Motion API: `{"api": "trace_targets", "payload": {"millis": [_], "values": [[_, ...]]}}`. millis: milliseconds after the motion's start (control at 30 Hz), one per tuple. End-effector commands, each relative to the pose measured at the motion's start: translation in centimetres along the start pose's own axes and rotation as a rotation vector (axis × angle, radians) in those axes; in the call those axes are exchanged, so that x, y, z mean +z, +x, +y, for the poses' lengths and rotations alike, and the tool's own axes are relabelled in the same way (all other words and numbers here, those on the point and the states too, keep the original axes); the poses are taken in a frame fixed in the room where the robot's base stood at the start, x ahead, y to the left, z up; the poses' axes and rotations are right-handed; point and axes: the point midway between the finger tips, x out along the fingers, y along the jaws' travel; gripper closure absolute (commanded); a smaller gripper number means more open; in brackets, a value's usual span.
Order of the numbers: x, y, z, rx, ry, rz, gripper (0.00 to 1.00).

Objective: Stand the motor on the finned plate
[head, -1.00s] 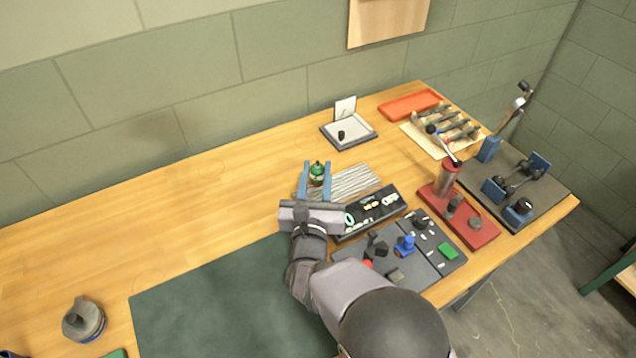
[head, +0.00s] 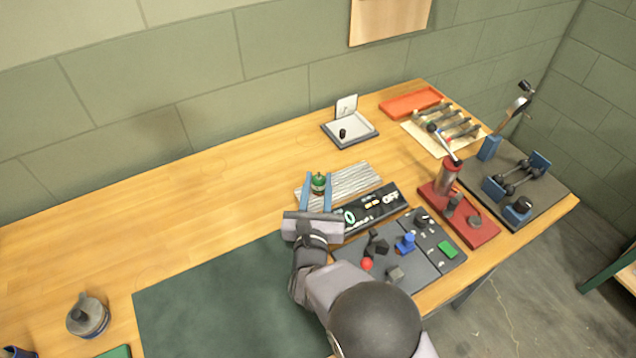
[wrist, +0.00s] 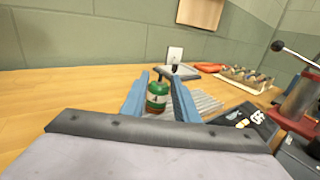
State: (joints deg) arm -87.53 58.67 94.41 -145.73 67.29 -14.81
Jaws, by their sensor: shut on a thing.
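The motor (head: 319,183) is a small green can with a lighter band and a dark top. It is held upright between the blue fingers of my gripper (head: 317,190). The wrist view also shows the motor (wrist: 157,98) between the fingertips. The finned plate (head: 355,180) is silver and ribbed, lying flat on the bench. The motor appears over the left end of the plate. I cannot tell whether its underside touches the plate, since my gripper hides the contact. The plate also shows right of the motor in the wrist view (wrist: 207,102).
A black display box (head: 375,208) reading OFF lies just in front of the plate. A grey tray with a card (head: 350,130) stands behind it. A red lever press (head: 458,210) is to the right. The bench left of the plate is clear.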

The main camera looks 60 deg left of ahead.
Motion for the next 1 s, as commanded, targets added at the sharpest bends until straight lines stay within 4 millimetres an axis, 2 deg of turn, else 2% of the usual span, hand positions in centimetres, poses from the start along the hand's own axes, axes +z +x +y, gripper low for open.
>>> {"api": "trace_targets", "payload": {"millis": [67,100,167,633,767,1000], "values": [[-0.3,0.0,0.0,0.0,0.0,-0.001,0.98],[-0.2,0.0,0.0,0.0,0.0,0.0,0.66],[-0.2,0.0,0.0,0.0,0.0,0.001,0.54],[0.1,-0.2,0.0,0.0,-0.001,0.002,0.54],[-0.1,-1.4,0.1,0.001,0.0,0.003,0.54],[-0.1,-5.1,0.1,0.002,0.0,0.002,0.54]]}}
